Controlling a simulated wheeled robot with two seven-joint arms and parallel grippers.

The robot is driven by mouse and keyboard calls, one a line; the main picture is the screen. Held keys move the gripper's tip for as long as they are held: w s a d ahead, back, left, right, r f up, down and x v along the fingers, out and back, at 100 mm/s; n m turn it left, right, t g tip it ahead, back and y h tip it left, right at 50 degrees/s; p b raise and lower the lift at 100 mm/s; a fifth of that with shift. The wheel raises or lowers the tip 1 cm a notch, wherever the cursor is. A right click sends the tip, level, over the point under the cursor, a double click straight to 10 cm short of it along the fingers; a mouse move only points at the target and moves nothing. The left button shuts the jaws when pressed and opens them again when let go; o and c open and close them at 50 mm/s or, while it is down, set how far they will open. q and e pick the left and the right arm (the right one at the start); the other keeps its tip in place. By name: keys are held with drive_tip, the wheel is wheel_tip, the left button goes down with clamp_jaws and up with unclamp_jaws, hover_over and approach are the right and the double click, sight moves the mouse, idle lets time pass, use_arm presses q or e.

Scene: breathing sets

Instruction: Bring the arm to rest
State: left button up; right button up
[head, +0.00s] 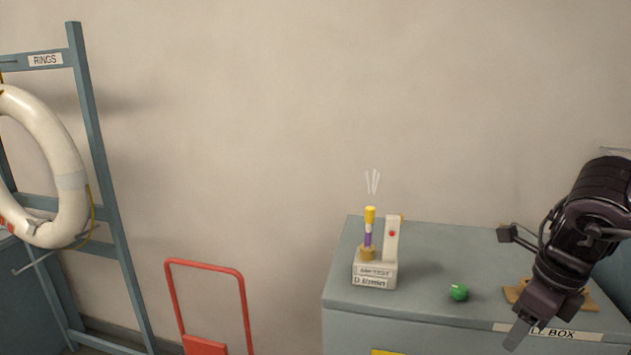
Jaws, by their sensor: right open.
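My right gripper (512,284) is at the right of the head view, over the right part of a grey-green chest. Its dark fingers are spread apart and nothing shows between them. My dark right arm comes in from the right edge. My left gripper is not in view.
On the chest (440,312) stand a white labelled holder (375,273) with a yellow and purple tube (369,228), and a small green object (459,291). A wooden piece (588,301) is partly hidden by my gripper. A red frame (206,265) and a ring rack (92,120) stand left.

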wheel_tip(320, 180, down, 18)
drive_tip(key=s+f+m+t+y, duration=0.15)
drive_tip(key=m+t, duration=0.55)
drive_tip(key=m, duration=0.8)
drive_tip(key=s+a+f+m+g+h, duration=0.1)
drive_tip(key=s+a+f+m+g, duration=0.15)
drive_tip(key=s+a+m, duration=0.8)
drive_tip(key=s+a+f+m+g+h, duration=0.1)
drive_tip(key=s+a+m+g, duration=0.3)
drive_tip(key=m, duration=1.2)
wheel_tip(320, 180, down, 36)
drive_tip(key=s+b, duration=0.3)
drive_tip(key=b, duration=0.4)
use_arm(q)
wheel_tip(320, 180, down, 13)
drive_tip(key=b, duration=0.6)
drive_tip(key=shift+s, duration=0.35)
use_arm(e)
drive_tip(key=s+d+f, duration=0.2)
drive_tip(key=s+f, duration=0.7)
drive_tip(key=f, duration=0.3)
drive_tip(key=s+d+f+g, duration=0.1)
drive_tip(key=s+d+f, duration=0.1)
drive_tip(key=s+f, duration=0.8)
wheel_tip(320, 180, down, 2)
drive_tip(key=shift+s+f, duration=0.2)
drive_tip(key=shift+s, duration=0.1)
